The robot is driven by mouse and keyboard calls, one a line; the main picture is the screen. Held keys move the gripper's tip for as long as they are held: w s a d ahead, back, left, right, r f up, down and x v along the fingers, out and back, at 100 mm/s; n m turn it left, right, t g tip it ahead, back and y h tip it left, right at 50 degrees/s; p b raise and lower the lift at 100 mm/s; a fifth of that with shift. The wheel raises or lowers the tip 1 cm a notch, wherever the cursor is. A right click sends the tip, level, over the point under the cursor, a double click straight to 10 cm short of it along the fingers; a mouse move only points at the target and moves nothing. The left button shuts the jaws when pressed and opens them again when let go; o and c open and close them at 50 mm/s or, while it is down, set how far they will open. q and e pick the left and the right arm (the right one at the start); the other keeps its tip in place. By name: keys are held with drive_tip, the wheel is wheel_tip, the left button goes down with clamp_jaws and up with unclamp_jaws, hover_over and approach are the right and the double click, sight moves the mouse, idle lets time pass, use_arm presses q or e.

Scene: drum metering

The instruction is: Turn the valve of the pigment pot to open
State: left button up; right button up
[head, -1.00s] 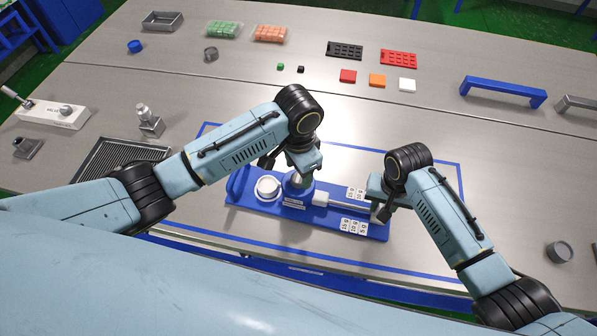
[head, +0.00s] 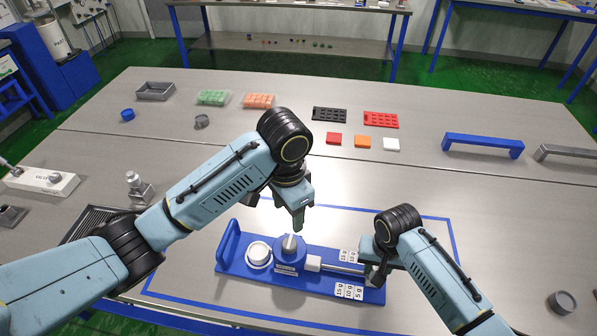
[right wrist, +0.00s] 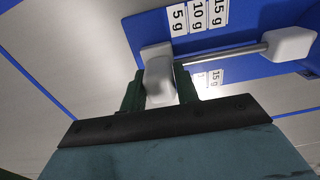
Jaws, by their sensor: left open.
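The dosing unit is a blue base (head: 325,282) with a round blue housing, which I take as the pigment pot (head: 290,257). A grey valve knob (head: 289,242) stands on top, its narrow grip pointing roughly away from me. My left gripper (head: 298,216) is open and empty, just above and behind the knob, apart from it. My right gripper (head: 374,277) is closed around the pale end block (right wrist: 160,78) of the metal rod (right wrist: 222,52); the block sits between its fingers in the right wrist view (right wrist: 161,92).
A white round cup (head: 258,254) stands left of the housing. Dose labels (head: 349,291) lie along the rod. A box marked valve (head: 42,180) is at the far left. Trays and coloured squares (head: 362,142) lie at the back. A blue bridge (head: 483,146) stands back right.

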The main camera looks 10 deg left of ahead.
drive_tip(key=o, duration=0.4)
drive_tip(key=shift+o, duration=0.2)
